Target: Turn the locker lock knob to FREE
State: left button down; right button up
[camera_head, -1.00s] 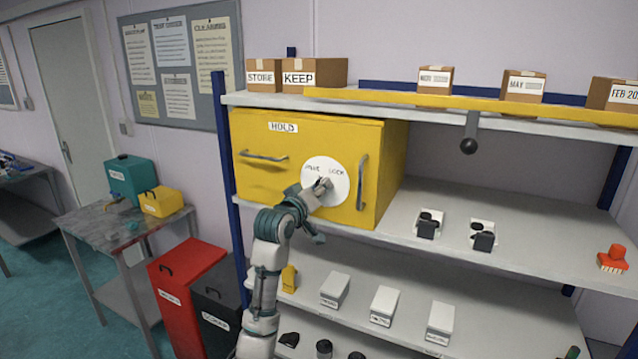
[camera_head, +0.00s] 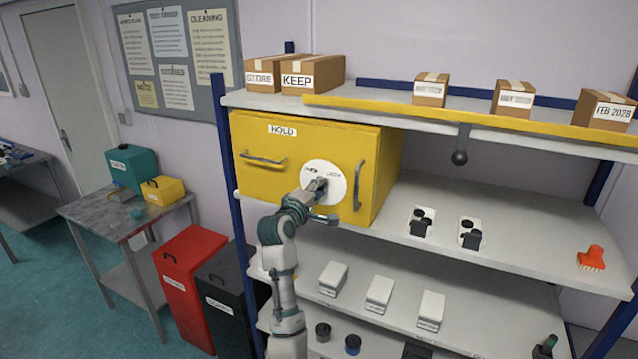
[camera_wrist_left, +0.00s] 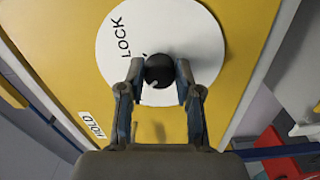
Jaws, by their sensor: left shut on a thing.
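The yellow locker (camera_head: 285,190), labelled HOLD, stands at the left of the shelf. My left gripper (camera_head: 319,186) is at the dial's centre, shut on the black lock knob. In the left wrist view the knob (camera_wrist_left: 160,70) sits between the two fingertips (camera_wrist_left: 158,77), and the dial (camera_wrist_left: 204,42) shows LOCK at upper left. The knob's pointing direction is hard to tell. My right gripper is not in view.
Metal handles flank the dial on the locker: one at left (camera_head: 263,160) and an upright one at right (camera_head: 359,185). A shelf board (camera_head: 470,195) extends right, with small black-and-white devices on it. Red (camera_head: 188,285) and black bins stand below left.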

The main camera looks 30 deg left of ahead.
pick_arm(q)
jog(key=shift+n+p, duration=0.5)
jog(key=shift+n, duration=0.2)
jog(key=shift+f, duration=0.1)
jog(key=c, duration=1)
grip_release()
jog(key=shift+o, duration=1.1)
jog(key=shift+a, duration=0.2)
